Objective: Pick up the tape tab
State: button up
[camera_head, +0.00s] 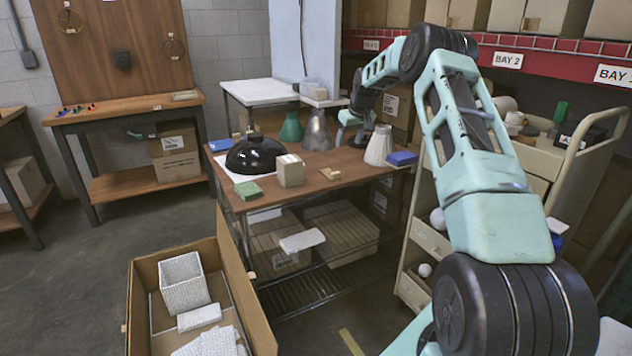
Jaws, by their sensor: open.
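My gripper (350,138) is open above the back right part of the brown work table (232,196). It is between a grey metal cone shade (317,132) on its left and a cream ribbed shade (379,147) on its right. No object shows clearly between its fingers. I cannot make out a tape tab for certain. A small tan piece (331,174) lies near the table's front edge, in front of my gripper. A yellow strip (351,342) lies on the floor.
A black dome shade (251,155), cardboard box (290,170), green sponge-like block (248,190), green cone shade (291,128) and blue box (401,158) crowd the table. A cream cart (540,160) stands right. An open carton (262,318) stands in front.

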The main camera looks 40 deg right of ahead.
aim_at(337, 174)
jog(key=x, duration=0.8)
jog(key=p+x, duration=0.1)
jog(key=x, duration=0.7)
jog(key=shift+w+a+f, duration=0.1)
jog(key=shift+a+f, duration=0.1)
jog(key=shift+f, duration=0.05)
jog(key=c, duration=0.9)
